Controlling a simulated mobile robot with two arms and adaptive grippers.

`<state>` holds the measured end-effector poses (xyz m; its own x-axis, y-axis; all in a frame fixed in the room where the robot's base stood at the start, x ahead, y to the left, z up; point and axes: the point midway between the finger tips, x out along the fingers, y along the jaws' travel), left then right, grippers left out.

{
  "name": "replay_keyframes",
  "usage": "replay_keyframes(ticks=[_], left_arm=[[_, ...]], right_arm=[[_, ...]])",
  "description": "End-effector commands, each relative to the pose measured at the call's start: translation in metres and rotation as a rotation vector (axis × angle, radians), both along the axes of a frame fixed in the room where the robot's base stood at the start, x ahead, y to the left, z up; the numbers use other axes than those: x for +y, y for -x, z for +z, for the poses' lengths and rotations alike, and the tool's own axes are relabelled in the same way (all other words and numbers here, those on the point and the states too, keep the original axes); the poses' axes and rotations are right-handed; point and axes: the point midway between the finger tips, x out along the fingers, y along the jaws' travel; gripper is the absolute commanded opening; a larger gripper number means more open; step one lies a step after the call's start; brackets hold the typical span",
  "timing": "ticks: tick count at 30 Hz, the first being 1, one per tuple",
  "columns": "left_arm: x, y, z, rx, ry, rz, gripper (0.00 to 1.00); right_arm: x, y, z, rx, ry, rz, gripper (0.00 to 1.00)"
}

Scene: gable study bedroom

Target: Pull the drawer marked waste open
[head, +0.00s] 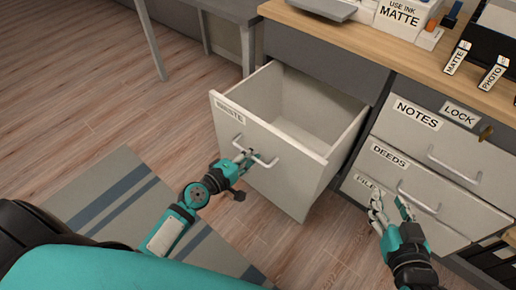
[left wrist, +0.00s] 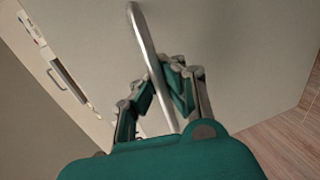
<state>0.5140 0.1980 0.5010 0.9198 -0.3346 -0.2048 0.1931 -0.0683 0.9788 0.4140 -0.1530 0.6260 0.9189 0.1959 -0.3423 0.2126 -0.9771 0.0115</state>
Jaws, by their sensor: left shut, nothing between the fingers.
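The drawer marked WASTE (head: 236,128) is pulled well out of the cabinet, and its inside looks empty. Its bar handle (head: 240,143) is on the front; the bar also crosses the left wrist view (left wrist: 143,38). My left gripper (head: 247,156) is at this handle, low in front of the drawer. Its fingers are shut with nothing held between them, and the bar runs close past the fingertips (left wrist: 168,75). My right gripper (head: 390,199) is open and empty, in front of the drawer marked FILE (head: 365,183), partly covering its label.
Drawers marked NOTES (head: 408,122) and DEEDS (head: 390,164) are shut at right; a LOCK label (head: 460,114) is beside NOTES. The wooden desktop (head: 350,38) above holds boxes. A striped rug (head: 100,200) lies at left. Wooden floor (head: 90,105) is clear behind it.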

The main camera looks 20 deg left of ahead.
Motion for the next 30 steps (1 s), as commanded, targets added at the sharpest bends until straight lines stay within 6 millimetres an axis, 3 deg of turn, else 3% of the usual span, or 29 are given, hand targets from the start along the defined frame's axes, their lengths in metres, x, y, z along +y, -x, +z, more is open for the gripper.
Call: replay_keyframes(ticks=[16, 24, 30], left_arm=[[0.0028, 0.0063, 0.0012, -0.002, 0.003, 0.001, 0.01], [0.0026, 0.0062, 0.0009, -0.002, 0.001, 0.001, 0.34], [0.0025, 0.0063, 0.0007, -0.002, 0.001, 0.001, 0.34]], right_arm=[[0.0013, -0.002, 0.0039, -0.024, -0.007, 0.001, 0.4], [0.0014, -0.0019, 0.0037, -0.023, -0.007, 0.002, 0.4], [0.0014, -0.0018, 0.0036, -0.023, -0.007, 0.002, 0.4]])
